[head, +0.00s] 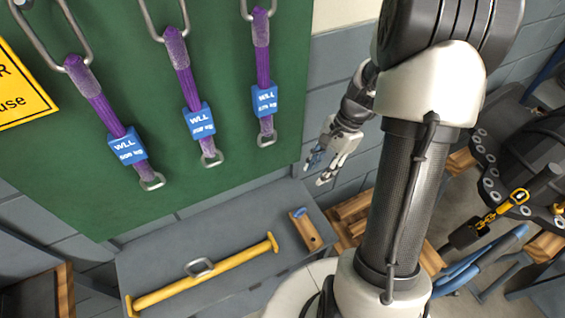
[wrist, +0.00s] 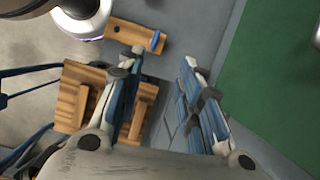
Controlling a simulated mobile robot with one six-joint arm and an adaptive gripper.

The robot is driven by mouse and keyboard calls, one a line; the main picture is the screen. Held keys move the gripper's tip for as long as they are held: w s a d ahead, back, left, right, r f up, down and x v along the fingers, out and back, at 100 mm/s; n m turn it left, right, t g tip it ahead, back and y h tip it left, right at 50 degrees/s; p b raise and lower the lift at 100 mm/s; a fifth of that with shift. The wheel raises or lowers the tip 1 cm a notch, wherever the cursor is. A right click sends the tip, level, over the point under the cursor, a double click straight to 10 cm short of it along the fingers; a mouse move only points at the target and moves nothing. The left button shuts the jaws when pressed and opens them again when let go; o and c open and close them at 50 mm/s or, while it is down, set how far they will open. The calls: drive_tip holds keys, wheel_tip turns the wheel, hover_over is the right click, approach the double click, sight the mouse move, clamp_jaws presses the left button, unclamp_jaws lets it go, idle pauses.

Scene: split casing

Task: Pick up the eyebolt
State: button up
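A small blue piece (head: 299,212), which looks like the eyebolt, sits at the far end of a wooden block (head: 308,233) on the grey bench. In the wrist view the blue piece (wrist: 155,40) shows edge-on at the right end of the block (wrist: 126,35); its ring shape is too small to make out. My gripper (head: 319,170) hangs in the air beside the green board, above the bench and apart from the block. In the wrist view my gripper (wrist: 163,60) has its two blue-padded fingers apart with nothing between them.
A yellow bar with a metal link (head: 234,262) lies on the bench (head: 180,240). Purple slings (head: 185,75) with blue tags hang on the green board (head: 225,150). Wooden pallets (head: 350,215) stand beside the bench. A dark casing (head: 515,165) with a yellow chain is at right.

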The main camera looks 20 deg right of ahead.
wheel_tip(320, 180, down, 4)
drive_tip(key=r+m, duration=0.1)
drive_tip(key=b, duration=0.4)
approach(300, 209)
drive_tip(key=shift+y, duration=0.3)
drive_tip(key=x, duration=0.2)
drive_tip(key=d+x, duration=0.1)
drive_tip(key=x, duration=0.1)
drive_tip(key=shift+a+f, duration=0.2)
drive_tip(key=shift+f, duration=0.25)
drive_tip(key=shift+b+x, duration=1.3)
drive_tip(key=shift+x, duration=1.85)
drive_tip(key=shift+r, duration=0.1)
drive_tip(key=shift+c, duration=0.5)
clamp_jaws()
